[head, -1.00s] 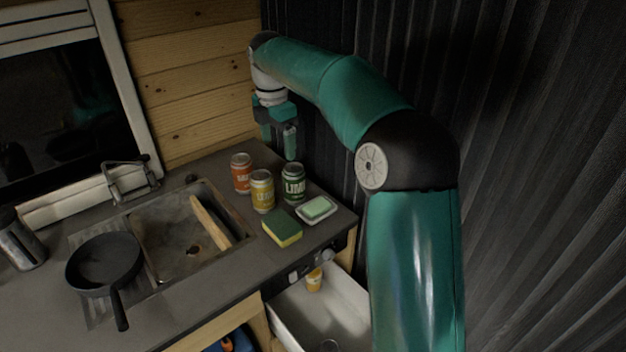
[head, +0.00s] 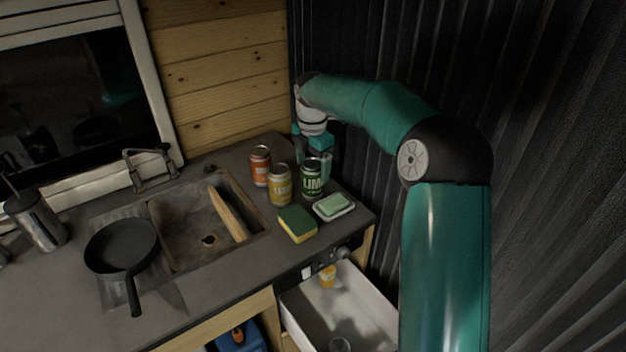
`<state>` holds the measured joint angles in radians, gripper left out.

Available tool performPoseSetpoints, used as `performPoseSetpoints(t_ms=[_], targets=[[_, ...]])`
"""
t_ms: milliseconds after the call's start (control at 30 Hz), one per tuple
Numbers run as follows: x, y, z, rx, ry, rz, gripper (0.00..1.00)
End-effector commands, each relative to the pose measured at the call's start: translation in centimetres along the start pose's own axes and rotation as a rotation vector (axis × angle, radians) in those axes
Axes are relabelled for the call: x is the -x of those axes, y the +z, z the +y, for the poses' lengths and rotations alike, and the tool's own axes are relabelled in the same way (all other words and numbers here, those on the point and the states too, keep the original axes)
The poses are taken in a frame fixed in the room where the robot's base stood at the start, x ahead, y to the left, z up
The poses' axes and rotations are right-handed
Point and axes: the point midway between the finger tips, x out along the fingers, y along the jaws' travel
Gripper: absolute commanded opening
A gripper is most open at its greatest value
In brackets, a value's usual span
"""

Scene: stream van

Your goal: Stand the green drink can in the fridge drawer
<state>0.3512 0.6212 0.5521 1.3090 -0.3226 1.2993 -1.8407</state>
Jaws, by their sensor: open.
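The green drink can (head: 312,181) stands upright on the counter near its right end. My gripper (head: 312,165) is open and low at the can, behind and around its upper part. One finger shows just right of the can, and the can hides part of the jaws. I cannot tell whether the fingers touch it. The white fridge drawer (head: 372,312) is pulled out below the counter's right end. A small orange-yellow container (head: 327,275) and a clear round item (head: 340,345) are inside it.
A yellow can (head: 280,185) and an orange can (head: 260,166) stand close left of the green can. A sponge (head: 297,224) and a soap dish (head: 334,207) lie in front. A sink (head: 185,235) and a pan (head: 121,246) are left. A dark corrugated wall (head: 560,150) rises on the right.

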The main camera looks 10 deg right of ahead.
Motion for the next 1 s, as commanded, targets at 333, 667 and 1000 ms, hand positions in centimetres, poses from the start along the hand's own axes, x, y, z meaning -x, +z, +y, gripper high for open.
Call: performPoseSetpoints(t_ms=[333,667,1000], targets=[[-4.2,0.1,-0.1,-0.001,0.000,0.001,0.81],[-4.2,0.1,-0.1,-0.001,0.000,0.000,0.56],[-4.1,0.1,-0.1,-0.001,0.001,-0.001,0.17]])
